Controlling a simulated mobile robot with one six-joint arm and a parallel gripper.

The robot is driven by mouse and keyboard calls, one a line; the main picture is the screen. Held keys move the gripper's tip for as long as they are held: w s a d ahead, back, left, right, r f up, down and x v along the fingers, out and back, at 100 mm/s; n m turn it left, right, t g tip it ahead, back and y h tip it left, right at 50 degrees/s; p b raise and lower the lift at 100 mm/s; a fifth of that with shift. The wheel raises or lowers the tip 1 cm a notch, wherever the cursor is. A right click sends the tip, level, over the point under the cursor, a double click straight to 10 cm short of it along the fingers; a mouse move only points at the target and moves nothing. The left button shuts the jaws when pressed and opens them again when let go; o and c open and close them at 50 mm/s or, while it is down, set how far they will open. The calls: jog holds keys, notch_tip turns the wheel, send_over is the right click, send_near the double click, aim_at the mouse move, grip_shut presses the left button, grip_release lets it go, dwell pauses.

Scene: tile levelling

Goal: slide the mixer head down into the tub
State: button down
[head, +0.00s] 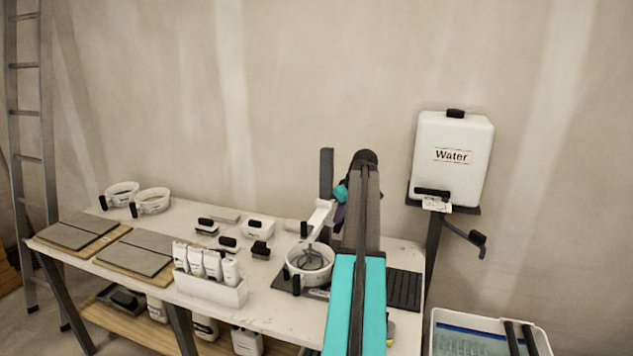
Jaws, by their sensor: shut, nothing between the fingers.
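The mixer stands near the right end of the white table, with a dark upright column (326,172) and a white head arm (318,216) reaching forward from it. A white tub (309,265) with black handles sits below, and a grey mixing paddle (312,257) shows in its opening. How deep the paddle sits is unclear. My gripper (339,214) is at the mixer, just right of the white head arm, shut and empty. It is mostly hidden behind my own arm, so I cannot tell whether it touches the mixer.
A white rack (212,288) of bottles stands left of the tub. Several small black-handled blocks (258,228) sit mid-table. A water tank (453,160) stands at the right, above a white bin (487,323).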

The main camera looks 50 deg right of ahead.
jog(key=shift+f+b, duration=0.5)
jog(key=shift+f, duration=1)
jog(key=shift+r+p, duration=2.45)
jog(key=shift+r, duration=2.1)
